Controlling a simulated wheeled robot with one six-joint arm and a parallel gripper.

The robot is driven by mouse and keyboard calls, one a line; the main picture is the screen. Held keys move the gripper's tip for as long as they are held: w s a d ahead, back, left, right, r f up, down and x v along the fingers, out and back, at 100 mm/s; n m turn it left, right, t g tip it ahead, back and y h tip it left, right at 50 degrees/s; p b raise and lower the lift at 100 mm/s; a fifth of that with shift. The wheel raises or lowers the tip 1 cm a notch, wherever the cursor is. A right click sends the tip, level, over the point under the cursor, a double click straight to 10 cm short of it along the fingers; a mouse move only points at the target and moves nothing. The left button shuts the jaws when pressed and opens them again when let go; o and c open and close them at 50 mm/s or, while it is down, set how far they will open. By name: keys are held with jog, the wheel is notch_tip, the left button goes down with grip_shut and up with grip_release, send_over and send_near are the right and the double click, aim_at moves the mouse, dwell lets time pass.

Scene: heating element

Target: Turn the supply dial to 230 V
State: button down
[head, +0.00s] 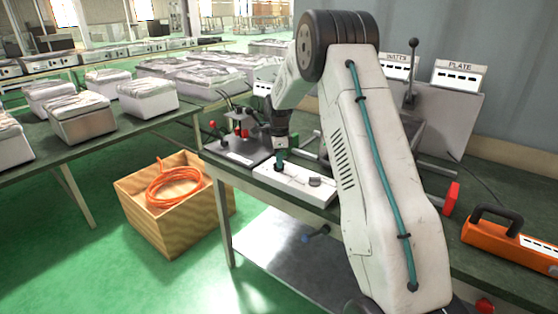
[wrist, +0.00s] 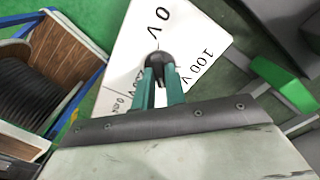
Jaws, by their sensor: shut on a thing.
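The supply dial is a dark round knob (wrist: 155,58) on a white panel (wrist: 125,55) printed with voltage marks. "0 V" shows above the knob and "100 V" to its right in the wrist view. Another mark at lower left is partly hidden by the fingers, and I cannot read it fully. My gripper (wrist: 158,72) has its teal fingers shut on the knob. The knob's pointer direction is hard to tell. In the head view my gripper (head: 280,162) reaches down onto the left part of the white box (head: 297,190), hiding the dial.
A second grey knob (head: 315,181) stands on the box's right part. A dark-based fixture (head: 238,150) with coloured terminals is at left. An upright lever (head: 412,65) stands behind my arm. An orange case (head: 510,243) lies at right. A wooden crate (head: 150,215) is on the floor.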

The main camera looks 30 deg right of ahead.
jog(key=m, duration=0.5)
jog(key=shift+a+m, duration=0.1)
jog(key=shift+m, duration=0.2)
jog(key=m, duration=0.5)
jog(key=shift+m, duration=0.3)
jog(key=c, duration=1.4)
grip_release()
jog(key=shift+c, duration=0.2)
notch_tip(320, 180, up, 8)
jog(key=shift+f, duration=0.1)
